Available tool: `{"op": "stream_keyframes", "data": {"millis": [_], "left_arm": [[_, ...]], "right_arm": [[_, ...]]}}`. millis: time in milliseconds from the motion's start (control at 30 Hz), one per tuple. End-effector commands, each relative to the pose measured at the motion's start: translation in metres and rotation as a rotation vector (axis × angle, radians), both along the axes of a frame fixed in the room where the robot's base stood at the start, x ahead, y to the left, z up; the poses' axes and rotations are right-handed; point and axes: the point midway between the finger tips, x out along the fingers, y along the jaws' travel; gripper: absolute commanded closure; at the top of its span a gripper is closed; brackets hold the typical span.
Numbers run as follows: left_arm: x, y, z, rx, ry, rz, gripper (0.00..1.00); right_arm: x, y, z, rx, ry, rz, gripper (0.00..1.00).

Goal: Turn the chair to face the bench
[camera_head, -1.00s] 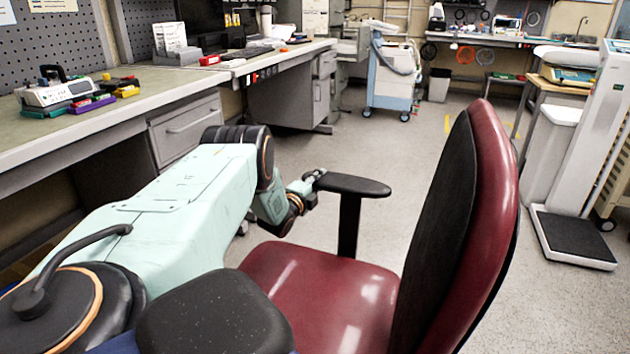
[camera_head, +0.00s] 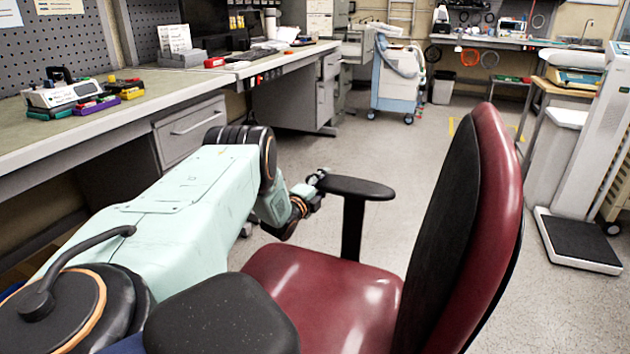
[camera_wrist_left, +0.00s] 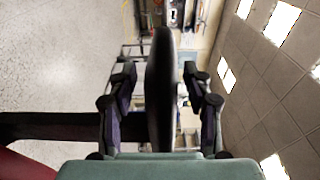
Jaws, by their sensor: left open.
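The far black armrest (camera_head: 357,188) is at my left gripper (camera_head: 318,181); the near armrest (camera_head: 222,318) is in the foreground. In the left wrist view, the armrest pad (camera_wrist_left: 161,90) stands between the two spread fingers of the left gripper (camera_wrist_left: 160,100), with gaps on both sides. The right gripper is out of view.
A blue and white cart (camera_head: 398,80) stands at the back. A floor scale (camera_head: 580,243) stands at the right. Floor behind the far armrest is clear.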

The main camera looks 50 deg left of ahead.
Motion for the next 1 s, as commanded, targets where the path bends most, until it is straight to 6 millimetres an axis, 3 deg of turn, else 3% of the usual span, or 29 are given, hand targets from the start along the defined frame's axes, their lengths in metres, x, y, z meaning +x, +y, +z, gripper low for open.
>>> {"op": "stream_keyframes", "data": {"millis": [700,1000], "left_arm": [[-0.094,-0.034,0.001,-0.004,-0.004,0.005,0.49],[-0.108,-0.042,0.001,-0.001,-0.004,0.000,0.49]], "right_arm": [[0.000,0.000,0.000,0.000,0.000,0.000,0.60],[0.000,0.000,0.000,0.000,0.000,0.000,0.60]]}}
